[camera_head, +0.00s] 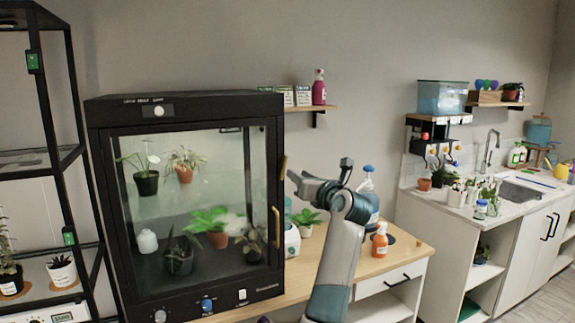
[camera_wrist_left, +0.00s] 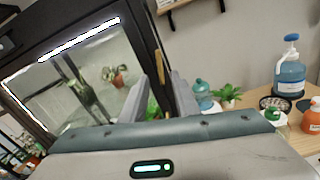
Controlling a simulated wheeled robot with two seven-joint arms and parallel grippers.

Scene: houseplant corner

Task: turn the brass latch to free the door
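The brass latch (camera_head: 284,167) is a slim upright bar on the right front edge of the black glass-fronted cabinet (camera_head: 180,104). The glass door (camera_head: 195,150) looks closed, with a brass handle (camera_head: 277,227) lower on its right side. My left gripper (camera_head: 293,178) is just right of the latch, its fingertips close to it. In the left wrist view, its two fingers (camera_wrist_left: 171,90) stand apart with the dark cabinet frame between them. A bit of the latch (camera_wrist_left: 158,84) shows near the left fingertip; I cannot tell whether they touch. My right gripper is not in view.
Potted plants (camera_head: 209,222) stand inside the cabinet. Right of it, on the wooden counter (camera_head: 405,250), are an orange bottle (camera_head: 380,242), a blue-capped pump bottle (camera_head: 368,184) and a plant (camera_head: 306,218). A wall shelf (camera_head: 325,108) hangs above. A black rack (camera_head: 50,150) stands left.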

